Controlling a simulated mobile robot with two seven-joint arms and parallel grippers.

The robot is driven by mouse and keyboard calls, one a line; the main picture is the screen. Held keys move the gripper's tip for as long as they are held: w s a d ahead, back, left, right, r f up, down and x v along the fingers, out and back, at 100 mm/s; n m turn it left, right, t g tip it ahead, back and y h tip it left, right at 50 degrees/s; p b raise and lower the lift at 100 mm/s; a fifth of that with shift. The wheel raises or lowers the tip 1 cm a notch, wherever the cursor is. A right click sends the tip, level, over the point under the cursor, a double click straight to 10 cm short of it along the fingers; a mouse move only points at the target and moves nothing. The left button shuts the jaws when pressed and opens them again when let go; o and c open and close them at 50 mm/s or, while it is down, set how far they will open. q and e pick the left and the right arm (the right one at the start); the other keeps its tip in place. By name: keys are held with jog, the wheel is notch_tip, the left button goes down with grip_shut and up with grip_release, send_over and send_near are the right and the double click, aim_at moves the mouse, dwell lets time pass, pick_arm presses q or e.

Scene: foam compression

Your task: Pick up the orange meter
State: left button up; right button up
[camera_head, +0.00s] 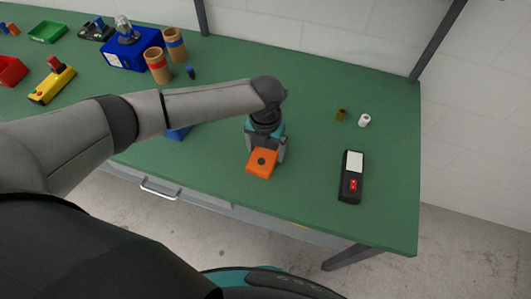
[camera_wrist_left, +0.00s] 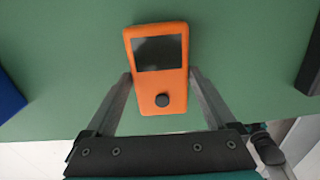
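The orange meter (camera_head: 261,163) is near the front edge of the green table in the head view. In the left wrist view the meter (camera_wrist_left: 159,85) lies face up, with a dark screen at its far end and a black knob at its near end. My left gripper (camera_head: 266,148) points down at it, with one finger along each side. In the left wrist view the fingertips (camera_wrist_left: 160,74) are at or very close to the meter's sides; I cannot tell whether they press on it. The right gripper is not in view.
A black meter with a red button (camera_head: 351,178) lies to the right. Small brown (camera_head: 341,115) and white (camera_head: 364,120) cylinders stand behind it. A blue object (camera_head: 178,133) is partly hidden by my left arm. Brown cylinders (camera_head: 157,66) and a blue box (camera_head: 133,52) stand at the back left.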

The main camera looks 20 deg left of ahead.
pick_arm(q)
jog(key=c, duration=1.1)
jog(key=shift+r, duration=0.15)
